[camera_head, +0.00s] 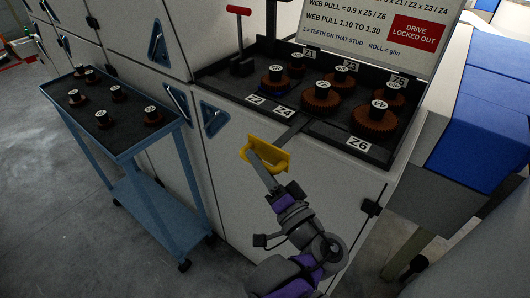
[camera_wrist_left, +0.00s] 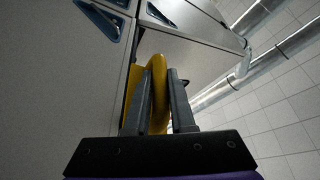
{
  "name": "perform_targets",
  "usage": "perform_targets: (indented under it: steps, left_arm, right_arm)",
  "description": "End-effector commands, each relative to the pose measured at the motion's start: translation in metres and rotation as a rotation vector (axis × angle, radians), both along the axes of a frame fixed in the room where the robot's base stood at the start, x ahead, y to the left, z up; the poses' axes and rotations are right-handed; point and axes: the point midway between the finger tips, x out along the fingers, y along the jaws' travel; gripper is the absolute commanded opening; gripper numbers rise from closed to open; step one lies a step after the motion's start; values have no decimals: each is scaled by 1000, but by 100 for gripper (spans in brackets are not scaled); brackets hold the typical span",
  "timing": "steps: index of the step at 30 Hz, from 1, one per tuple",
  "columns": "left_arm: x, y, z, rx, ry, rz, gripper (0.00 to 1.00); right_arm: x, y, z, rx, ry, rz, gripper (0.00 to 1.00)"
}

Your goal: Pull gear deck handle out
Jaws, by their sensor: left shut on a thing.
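The yellow gear deck handle (camera_head: 278,161) sticks out from the front of the machine, below the black gear deck (camera_head: 333,134). A grey bar links the handle to the deck's front edge. My left gripper (camera_head: 256,160) is shut on the handle. In the left wrist view the yellow handle (camera_wrist_left: 159,92) stands between the two fingers of the left gripper (camera_wrist_left: 158,95). The deck carries several brown gears on studs, with labels such as Z4 and Z6. My right gripper is not in view.
A blue trolley (camera_head: 127,153) with several small gears on its black top stands to the left. A red T-handle (camera_head: 239,10) rises at the deck's back left. A sign with a red "drive locked out" panel (camera_head: 414,33) stands behind. Blue and grey blocks (camera_head: 480,110) are at the right.

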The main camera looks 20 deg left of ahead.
Motion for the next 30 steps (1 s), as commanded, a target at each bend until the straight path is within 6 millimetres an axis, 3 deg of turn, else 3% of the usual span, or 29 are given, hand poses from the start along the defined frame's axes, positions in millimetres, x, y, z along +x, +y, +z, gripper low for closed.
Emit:
perform_targets:
  steps: [5, 6, 8, 19, 30]
  left_arm:
    - [-1, 1, -2, -2, 1, 6, 0]
    - [-1, 1, -2, -2, 1, 6, 28]
    - [-1, 1, -2, -2, 1, 6, 34]
    - [-7, -8, -4, -1, 1, 0, 34]
    - [-53, -61, -18, -2, 0, -1, 34]
  right_arm:
    - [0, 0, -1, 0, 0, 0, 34]
    - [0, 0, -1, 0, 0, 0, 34]
    - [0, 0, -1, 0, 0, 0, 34]
    - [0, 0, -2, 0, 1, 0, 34]
    - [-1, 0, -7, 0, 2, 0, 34]
